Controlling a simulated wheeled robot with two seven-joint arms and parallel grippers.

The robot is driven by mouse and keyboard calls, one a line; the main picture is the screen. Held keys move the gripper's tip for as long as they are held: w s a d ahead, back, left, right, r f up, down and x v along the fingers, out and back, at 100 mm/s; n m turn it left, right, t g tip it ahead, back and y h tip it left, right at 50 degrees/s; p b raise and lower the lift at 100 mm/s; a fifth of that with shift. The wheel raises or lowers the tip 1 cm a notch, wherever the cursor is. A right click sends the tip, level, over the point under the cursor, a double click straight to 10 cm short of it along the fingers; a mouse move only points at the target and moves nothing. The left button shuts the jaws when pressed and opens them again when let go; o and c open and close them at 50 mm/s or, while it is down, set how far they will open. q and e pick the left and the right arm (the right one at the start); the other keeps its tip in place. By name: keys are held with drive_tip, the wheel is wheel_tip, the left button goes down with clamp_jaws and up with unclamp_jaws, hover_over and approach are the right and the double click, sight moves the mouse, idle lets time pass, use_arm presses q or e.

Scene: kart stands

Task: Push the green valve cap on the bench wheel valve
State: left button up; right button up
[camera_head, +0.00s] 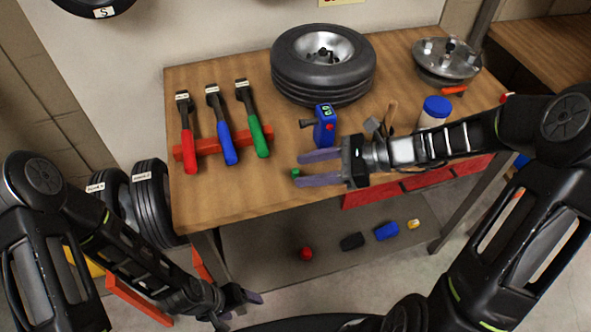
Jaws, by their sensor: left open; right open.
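A small green cap (296,173) is near the front edge of the wooden bench (250,191). In the picture it is at the tip of the lower finger of my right gripper (300,169). The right gripper is open, its fingers pointing left; I cannot tell whether it touches the cap. The bench wheel (323,88), a black tire with a silver rim, lies flat at the back of the bench. Its valve is too small to make out. My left gripper (250,297) is open and low, in front of the bench's left leg, away from the cap.
Red, blue and green-handled tools (228,150) rest on a red rack at left. A blue device (325,125), a blue-lidded jar (434,113) and a metal hub (446,62) stand on the bench. Small items lie on the lower shelf (270,225). Tires (152,200) stand left.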

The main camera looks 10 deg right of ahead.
drive_tip(key=shift+x, duration=0.9)
clamp_jaws()
